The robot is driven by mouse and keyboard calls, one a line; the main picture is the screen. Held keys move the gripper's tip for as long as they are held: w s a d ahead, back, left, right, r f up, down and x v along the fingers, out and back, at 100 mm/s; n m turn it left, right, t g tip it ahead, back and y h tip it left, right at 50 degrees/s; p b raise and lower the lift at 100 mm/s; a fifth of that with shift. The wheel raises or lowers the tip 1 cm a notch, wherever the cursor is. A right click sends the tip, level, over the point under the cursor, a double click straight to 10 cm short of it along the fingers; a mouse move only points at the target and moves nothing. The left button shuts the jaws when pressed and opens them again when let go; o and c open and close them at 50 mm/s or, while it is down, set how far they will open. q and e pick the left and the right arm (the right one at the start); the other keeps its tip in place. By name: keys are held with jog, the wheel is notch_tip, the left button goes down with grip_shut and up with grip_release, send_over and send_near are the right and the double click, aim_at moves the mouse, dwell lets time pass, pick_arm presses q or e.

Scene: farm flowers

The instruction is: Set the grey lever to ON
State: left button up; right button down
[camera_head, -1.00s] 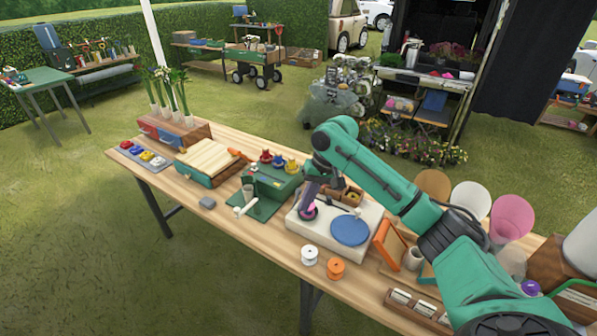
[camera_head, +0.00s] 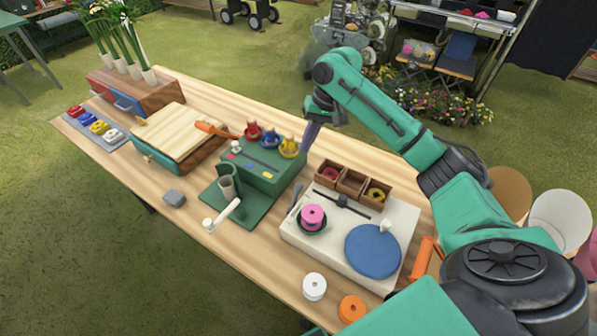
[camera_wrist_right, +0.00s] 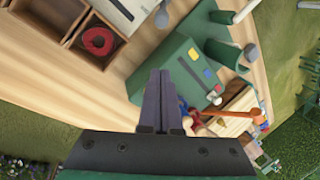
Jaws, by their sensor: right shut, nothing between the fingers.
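A small grey lever (camera_head: 297,196) stands at the left edge of the white board (camera_head: 398,250), beside a pink spool (camera_head: 312,217). What seems to be its rounded grey end shows in the right wrist view (camera_wrist_right: 162,18). No ON mark is readable. My right gripper (camera_head: 309,142) points down with its purple-grey fingers behind the right end of the green box (camera_head: 262,180), apart from the lever. The right wrist view shows the fingers (camera_wrist_right: 160,75) closed together and empty, in front of the green box (camera_wrist_right: 160,103). My left gripper is out of view.
Red, blue and yellow pieces (camera_head: 270,137) stand along the green box's back. Bare tabletop (camera_head: 255,252) lies in front.

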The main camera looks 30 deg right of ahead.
aim_at(295, 199)
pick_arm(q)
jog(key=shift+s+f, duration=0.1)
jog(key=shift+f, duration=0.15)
pick_arm(e)
jog(key=shift+w+d+f, duration=0.1)
jog(key=shift+w+f, duration=0.15)
jog(key=shift+f, duration=0.05)
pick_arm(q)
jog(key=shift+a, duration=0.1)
pick_arm(e)
jog(key=shift+s, duration=0.15)
jog(key=p+x, duration=0.1)
jog(key=x, duration=0.8)
jog(key=shift+f+p, duration=0.2)
jog(key=shift+p, duration=0.2)
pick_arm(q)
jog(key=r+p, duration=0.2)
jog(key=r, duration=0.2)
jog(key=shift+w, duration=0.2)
pick_arm(e)
jog(key=s, duration=0.2)
jog(key=s+a+r, duration=0.1)
jog(key=shift+s, duration=0.4)
jog(key=shift+w+a+f, duration=0.1)
jog(key=shift+w, duration=0.05)
